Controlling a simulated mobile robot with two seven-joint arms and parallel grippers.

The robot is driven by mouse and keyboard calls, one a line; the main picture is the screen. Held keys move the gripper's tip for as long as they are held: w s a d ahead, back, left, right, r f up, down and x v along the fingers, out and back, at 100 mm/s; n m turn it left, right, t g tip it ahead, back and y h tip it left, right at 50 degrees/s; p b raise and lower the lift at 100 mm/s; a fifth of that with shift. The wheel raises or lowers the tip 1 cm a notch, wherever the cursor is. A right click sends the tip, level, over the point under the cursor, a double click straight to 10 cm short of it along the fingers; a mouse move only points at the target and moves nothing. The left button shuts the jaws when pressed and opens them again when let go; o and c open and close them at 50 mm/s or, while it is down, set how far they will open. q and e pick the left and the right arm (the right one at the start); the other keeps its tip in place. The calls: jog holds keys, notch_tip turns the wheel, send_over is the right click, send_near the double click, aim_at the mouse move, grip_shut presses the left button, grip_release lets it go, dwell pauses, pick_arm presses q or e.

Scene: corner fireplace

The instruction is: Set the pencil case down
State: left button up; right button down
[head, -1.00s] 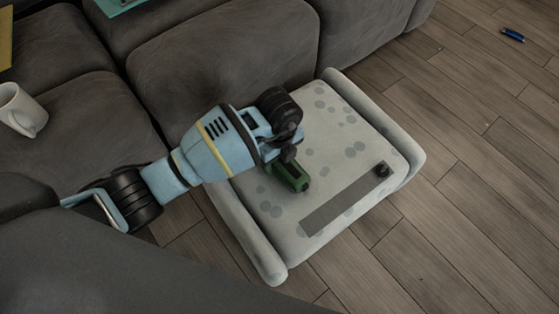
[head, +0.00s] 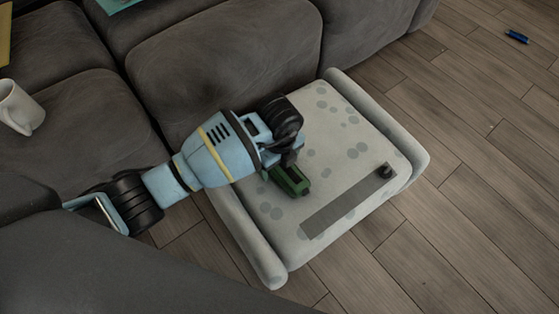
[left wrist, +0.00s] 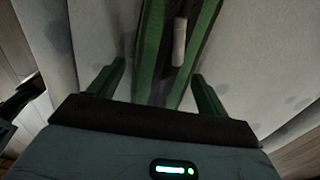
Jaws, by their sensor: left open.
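The pencil case (head: 292,182) is green with a dark middle, and it lies on the pale spotted pet bed (head: 330,150). My left gripper (head: 279,168) is over its far-left end, and the arm hides part of the case. In the left wrist view the pencil case (left wrist: 176,55) runs lengthwise, with a pale cylinder shape at its middle. My left gripper (left wrist: 158,72) is open there, with one green finger on each side of the case and a gap between. My right gripper is not in view.
A grey sofa (head: 230,60) stands behind the bed, with a white mug (head: 18,108) on its left seat. A dark grey strip (head: 345,203) and a small black round thing (head: 385,171) are on the bed. A blue object (head: 517,37) lies on the open wooden floor.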

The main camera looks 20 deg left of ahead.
pick_arm(q)
notch_tip(320, 180, up, 12)
jog(key=p, duration=0.5)
jog(key=shift+f, duration=0.2)
jog(key=shift+r, duration=0.35)
